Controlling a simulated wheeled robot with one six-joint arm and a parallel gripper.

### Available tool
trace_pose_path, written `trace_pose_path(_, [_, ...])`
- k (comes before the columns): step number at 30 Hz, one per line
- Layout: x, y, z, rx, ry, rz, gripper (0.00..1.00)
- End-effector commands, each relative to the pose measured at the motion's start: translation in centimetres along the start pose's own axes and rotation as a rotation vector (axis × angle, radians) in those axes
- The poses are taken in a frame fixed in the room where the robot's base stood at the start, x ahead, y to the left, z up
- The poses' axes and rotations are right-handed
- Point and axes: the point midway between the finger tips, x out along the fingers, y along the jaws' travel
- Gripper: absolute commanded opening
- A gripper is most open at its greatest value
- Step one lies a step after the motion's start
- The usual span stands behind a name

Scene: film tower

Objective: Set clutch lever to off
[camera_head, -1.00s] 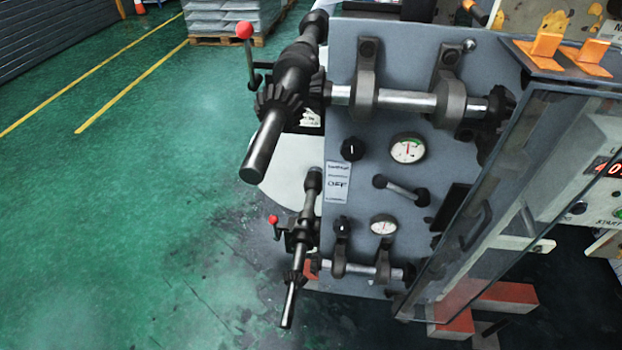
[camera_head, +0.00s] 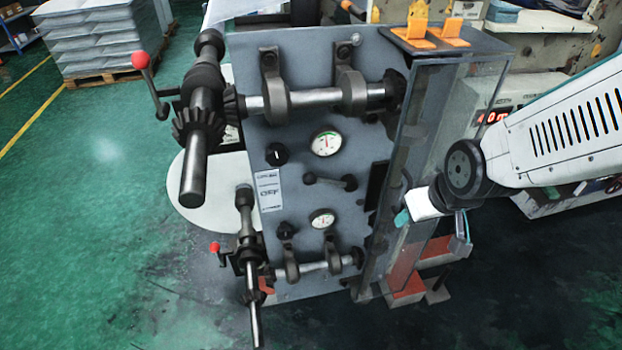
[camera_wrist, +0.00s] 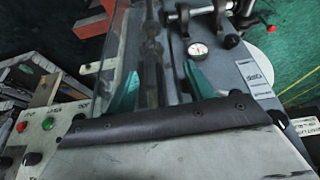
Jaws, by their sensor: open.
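Two levers with red ball knobs, an upper one (camera_head: 141,62) and a lower one (camera_head: 215,247), stand by the dark shafts on the machine's left side. A black handle (camera_head: 330,182) sits on the grey panel between two gauges.
A clear guard (camera_head: 440,150) stands along the panel's right side, close to my gripper. Orange clips (camera_head: 425,42) sit on top. A round gauge (camera_wrist: 197,50) shows in the wrist view. The green floor (camera_head: 90,190) on the left is open. Stacked sheets (camera_head: 100,35) stand behind.

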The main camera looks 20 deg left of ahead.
Motion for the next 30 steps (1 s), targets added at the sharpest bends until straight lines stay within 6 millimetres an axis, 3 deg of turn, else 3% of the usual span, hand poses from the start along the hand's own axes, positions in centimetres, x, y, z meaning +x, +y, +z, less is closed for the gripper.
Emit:
trace_pose_path(1, [2.6, -1.9, -0.1, -0.048, 0.008, -0.013, 0.52])
trace_pose_path(6, [8.9, -6.8, -1.3, -0.178, 0.128, -0.029, 0.52])
trace_pose_path(10, [11.6, -9.3, -5.0, -0.262, 0.378, -0.002, 0.52])
trace_pose_path(15, [12.5, -12.2, -8.4, -0.359, 0.711, 0.058, 0.52])
trace_pose_path(18, [12.2, -13.6, -9.4, -0.404, 0.881, 0.098, 0.52])
trace_pose_path(24, [10.8, -15.4, -9.8, -0.455, 1.109, 0.159, 0.52])
trace_pose_path(30, [10.4, -15.9, -10.5, -0.465, 1.181, 0.180, 0.52])
